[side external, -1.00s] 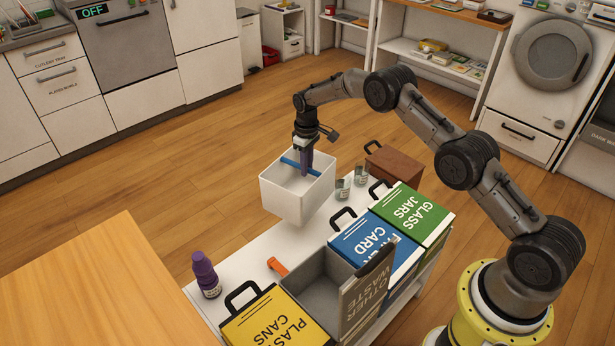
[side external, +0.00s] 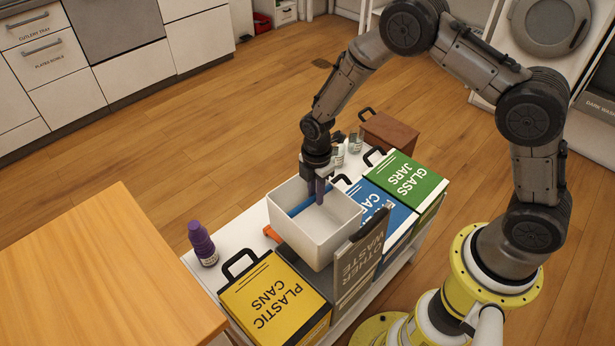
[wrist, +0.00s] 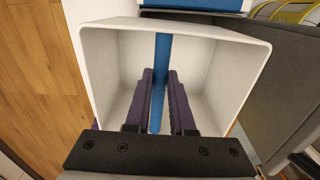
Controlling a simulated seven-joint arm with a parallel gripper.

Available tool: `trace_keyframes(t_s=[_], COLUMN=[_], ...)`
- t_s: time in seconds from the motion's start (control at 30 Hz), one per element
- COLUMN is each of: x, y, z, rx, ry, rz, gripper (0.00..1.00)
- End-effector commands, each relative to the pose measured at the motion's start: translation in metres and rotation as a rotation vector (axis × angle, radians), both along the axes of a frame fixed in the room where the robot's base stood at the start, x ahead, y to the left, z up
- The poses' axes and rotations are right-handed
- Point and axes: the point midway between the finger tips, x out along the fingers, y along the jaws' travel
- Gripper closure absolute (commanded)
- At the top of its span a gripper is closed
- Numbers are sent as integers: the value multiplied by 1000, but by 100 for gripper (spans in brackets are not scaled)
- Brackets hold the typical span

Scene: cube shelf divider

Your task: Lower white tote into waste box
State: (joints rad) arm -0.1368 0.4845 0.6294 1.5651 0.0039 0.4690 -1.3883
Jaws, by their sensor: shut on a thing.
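The white tote (side external: 330,243) is an open box with a blue bar (side external: 300,206) across its inside. My gripper (side external: 317,199) points down into the tote, and its purple fingers are closed on the blue bar. In the wrist view the blue bar (wrist: 162,48) runs between the two fingers (wrist: 160,75), inside the white tote (wrist: 103,70). The grey waste box has a raised panel marked OTHER WASTE (side external: 357,262). The tote hangs over this box's opening, roughly level, and hides most of it. I cannot tell whether tote and box touch.
The yellow plastic cans box (side external: 275,300) stands left of the waste box. The blue card box (side external: 390,208) and green glass jars box (side external: 412,183) stand to its right. A purple bottle (side external: 202,243), glass jars and a brown case (side external: 388,133) are on the white shelf. An orange object is partly hidden.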

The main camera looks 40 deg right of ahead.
Motion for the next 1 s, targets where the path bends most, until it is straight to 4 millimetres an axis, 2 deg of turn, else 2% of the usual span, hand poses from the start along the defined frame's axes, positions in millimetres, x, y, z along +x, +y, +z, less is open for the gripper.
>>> trace_keyframes(t_s=[0.17, 0.57, 1.0], x=[-9, -10, -34], y=[3, 2, 2], z=[0, -1, -26], rx=[0, 0, 1], ry=[-2, 2, 4], rz=[50, 51, 50], gripper=[100, 100, 100])
